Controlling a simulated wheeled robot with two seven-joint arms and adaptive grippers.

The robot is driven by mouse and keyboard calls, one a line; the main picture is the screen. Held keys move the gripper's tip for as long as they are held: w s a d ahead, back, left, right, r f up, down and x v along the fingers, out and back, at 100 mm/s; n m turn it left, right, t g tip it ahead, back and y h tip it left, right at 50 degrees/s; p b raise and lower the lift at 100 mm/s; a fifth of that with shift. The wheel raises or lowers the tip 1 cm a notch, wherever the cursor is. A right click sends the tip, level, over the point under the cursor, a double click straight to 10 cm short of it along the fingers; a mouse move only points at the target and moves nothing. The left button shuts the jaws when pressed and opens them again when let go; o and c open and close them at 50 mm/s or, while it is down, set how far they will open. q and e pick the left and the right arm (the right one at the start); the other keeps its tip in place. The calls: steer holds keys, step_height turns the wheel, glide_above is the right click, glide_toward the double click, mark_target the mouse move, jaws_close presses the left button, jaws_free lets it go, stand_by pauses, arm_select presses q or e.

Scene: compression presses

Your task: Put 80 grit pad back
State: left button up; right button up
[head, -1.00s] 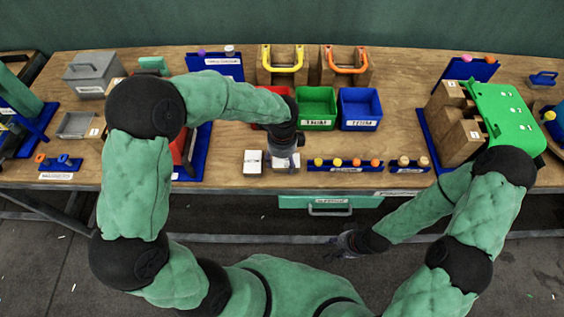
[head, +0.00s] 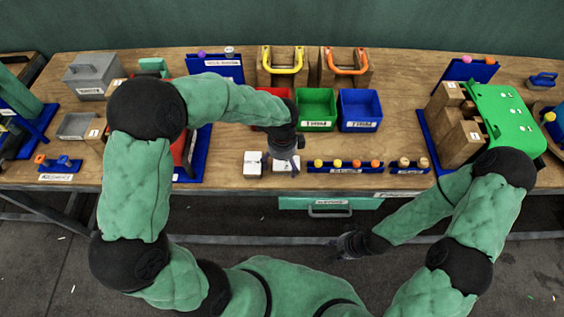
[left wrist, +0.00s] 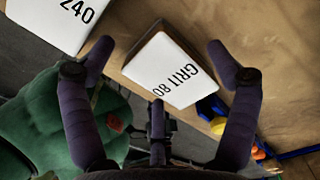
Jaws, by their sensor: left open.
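The 80 grit pad, a white-topped block marked GRIT 80, shows in the left wrist view (left wrist: 172,72) between and just beyond the spread fingers of my left gripper (left wrist: 160,60). In the head view the same pad (head: 287,163) lies near the table's front edge, partly hidden under my left gripper (head: 281,161). My left gripper is open and holds nothing; whether its fingers touch the pad is unclear. A second white pad, marked 240 (left wrist: 62,20), lies to the left, also in the head view (head: 252,164). My right gripper (head: 341,244) hangs low before the table; its fingers are too small to read.
A blue rack (head: 345,169) with yellow and orange knobs stands right of the pads. Red, green (head: 317,107) and blue (head: 359,108) bins stand behind. Wooden blocks with yellow (head: 283,60) and orange handles are at the back. Bare tabletop lies right of the bins.

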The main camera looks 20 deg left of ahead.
mark_target(282, 164)
arm_select(q)
step_height(282, 164, up, 12)
steer(key=p, duration=0.3)
steer(key=shift+f, duration=0.1)
